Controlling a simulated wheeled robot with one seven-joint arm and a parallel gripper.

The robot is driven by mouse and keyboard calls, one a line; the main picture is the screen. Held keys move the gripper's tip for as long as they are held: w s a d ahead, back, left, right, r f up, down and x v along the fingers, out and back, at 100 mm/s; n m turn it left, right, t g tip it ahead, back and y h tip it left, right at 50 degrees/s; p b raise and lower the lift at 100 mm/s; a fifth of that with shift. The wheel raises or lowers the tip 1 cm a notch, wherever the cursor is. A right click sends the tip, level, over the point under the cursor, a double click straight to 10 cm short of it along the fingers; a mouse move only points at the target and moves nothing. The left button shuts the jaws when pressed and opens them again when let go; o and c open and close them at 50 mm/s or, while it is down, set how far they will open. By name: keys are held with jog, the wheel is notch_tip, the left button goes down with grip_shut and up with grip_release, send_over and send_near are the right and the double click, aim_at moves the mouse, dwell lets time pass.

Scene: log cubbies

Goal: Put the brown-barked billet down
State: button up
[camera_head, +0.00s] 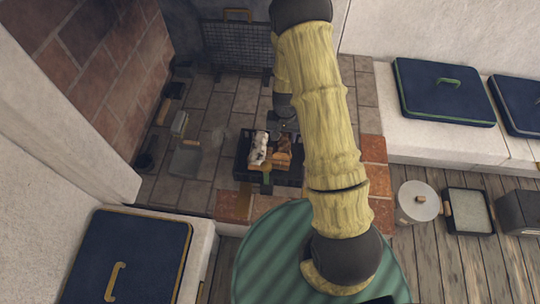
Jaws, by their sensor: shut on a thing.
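My gripper (284,130) points down over a dark tray-like rack (241,166) on the tiled hearth floor. It is shut on the brown-barked billet (284,145), at the right side of the rack. A pale, white-barked billet (258,148) lies just left of it. The ends of the wood facing me look orange-tan. The fingers are small and partly hidden by my arm. I cannot tell whether the brown-barked billet touches the rack or hangs slightly above it.
A dark mesh screen (238,45) stands behind. A shovel-like tool (186,155) lies left, by the brick wall (100,75). A round white-topped container (419,201) and a square tray (468,211) stand right. Navy lidded boxes (445,90) line the right bench.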

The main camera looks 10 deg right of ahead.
jog(key=shift+f+b, duration=0.8)
jog(key=shift+f, duration=2.3)
jog(key=shift+f, duration=0.1)
jog(key=shift+f+b, duration=0.5)
jog(key=shift+f, duration=1.3)
jog(key=shift+f, duration=0.15)
jog(key=o, duration=1.2)
notch_tip(320, 180, up, 12)
jog(key=p, duration=0.3)
